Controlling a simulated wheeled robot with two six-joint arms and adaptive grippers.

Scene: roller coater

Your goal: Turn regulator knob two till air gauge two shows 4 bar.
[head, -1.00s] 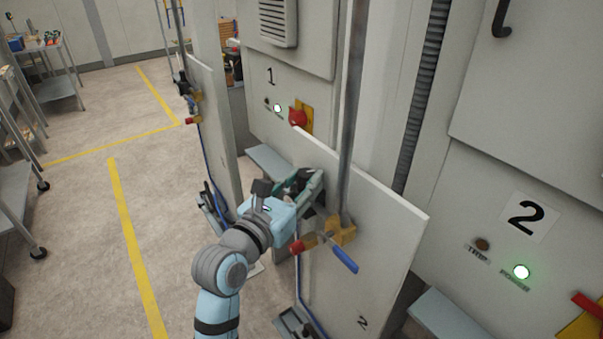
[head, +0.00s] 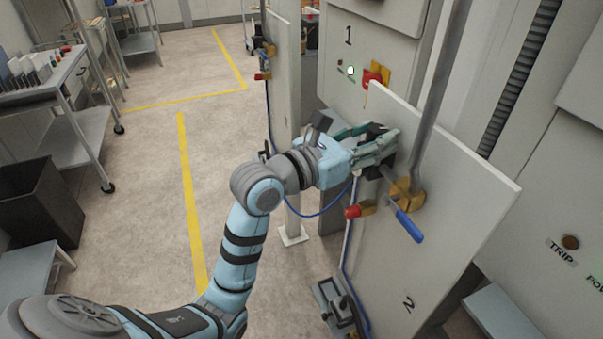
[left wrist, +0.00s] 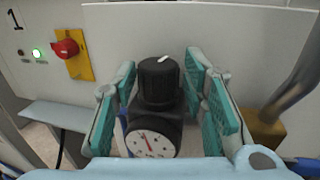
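In the left wrist view, the black regulator knob (left wrist: 158,78) stands between the finger pads of my left gripper (left wrist: 163,105). A small white mark shows on its top. The gripper is open, with gaps on both sides of the knob. The white air gauge (left wrist: 150,143) sits below the knob; its red needle points up and slightly left, and its numbers are too small to read. In the head view, my left gripper (head: 375,145) reaches the panel marked 2 (head: 435,190) near its upper left edge. The fingers hide most of the regulator. My right gripper is not in view.
A blue hose (head: 347,250) runs down the panel edge.

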